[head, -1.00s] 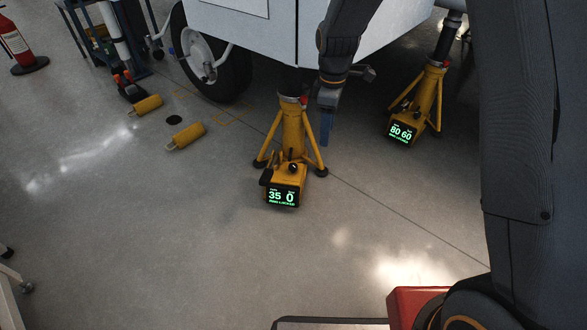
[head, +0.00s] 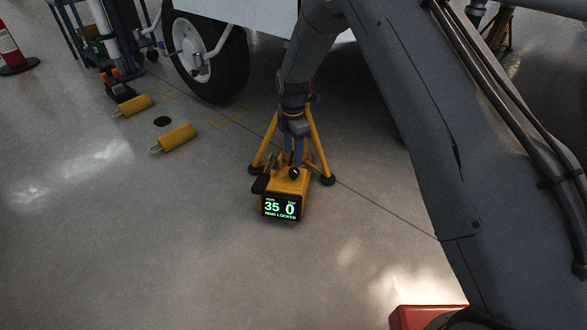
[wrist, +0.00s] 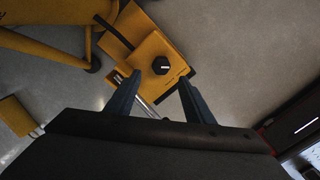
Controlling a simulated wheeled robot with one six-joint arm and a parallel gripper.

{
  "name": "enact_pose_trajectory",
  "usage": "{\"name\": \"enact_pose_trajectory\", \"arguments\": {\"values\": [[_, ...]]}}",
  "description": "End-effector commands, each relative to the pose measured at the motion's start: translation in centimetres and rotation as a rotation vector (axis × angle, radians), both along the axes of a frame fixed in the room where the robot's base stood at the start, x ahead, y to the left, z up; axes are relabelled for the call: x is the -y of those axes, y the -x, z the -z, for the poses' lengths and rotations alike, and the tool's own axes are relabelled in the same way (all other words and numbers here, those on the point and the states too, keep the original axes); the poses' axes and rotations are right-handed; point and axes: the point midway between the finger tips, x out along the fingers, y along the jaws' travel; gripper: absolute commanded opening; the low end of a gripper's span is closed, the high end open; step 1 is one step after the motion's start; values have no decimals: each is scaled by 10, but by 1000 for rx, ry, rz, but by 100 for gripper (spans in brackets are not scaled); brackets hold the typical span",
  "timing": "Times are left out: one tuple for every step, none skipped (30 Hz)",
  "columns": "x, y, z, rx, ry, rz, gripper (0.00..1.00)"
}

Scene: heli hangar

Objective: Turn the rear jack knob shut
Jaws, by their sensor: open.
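The near yellow jack (head: 290,182) stands on the floor in the middle of the head view. Its display (head: 281,208) reads 35 and 0, with "RING LOCKED" below. A small black knob (head: 294,173) sits on top of its yellow box. In the wrist view the knob (wrist: 161,66) is a black hexagon with a white mark. My gripper (head: 293,158) is above the box, just behind the knob in the head view. In the wrist view my gripper (wrist: 171,74) has its two blue fingers apart, with the knob just beyond and between their tips, not gripped. The arm hides the jack's upper column.
A wheel (head: 205,55) and the pale vehicle body (head: 255,12) are behind the jack. Another yellow jack (head: 498,28) stands at the upper right. Floor in front is clear.

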Motion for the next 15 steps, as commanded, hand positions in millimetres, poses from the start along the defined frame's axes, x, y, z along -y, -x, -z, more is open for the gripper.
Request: {"name": "enact_pose_trajectory", "arguments": {"values": [[1, 0, 5, -1, 0, 1, 48], [2, 0, 8, -2, 1, 2, 48], [3, 0, 12, -2, 1, 3, 48], [3, 0, 16, -3, 1, 4, 48], [4, 0, 21, -3, 1, 5, 48], [4, 0, 27, -3, 1, 5, 48], [4, -1, 31, -2, 1, 5, 48], [3, -1, 36, -2, 1, 5, 48], [3, -1, 42, -2, 1, 5, 48], [3, -1, 47, -2, 1, 5, 48], [3, 0, 52, -2, 1, 5, 48], [3, 0, 58, -2, 1, 5, 48], [2, 0, 62, -2, 1, 4, 48], [2, 0, 66, -2, 1, 4, 48], [2, 0, 69, -1, 0, 4, 48]]}}
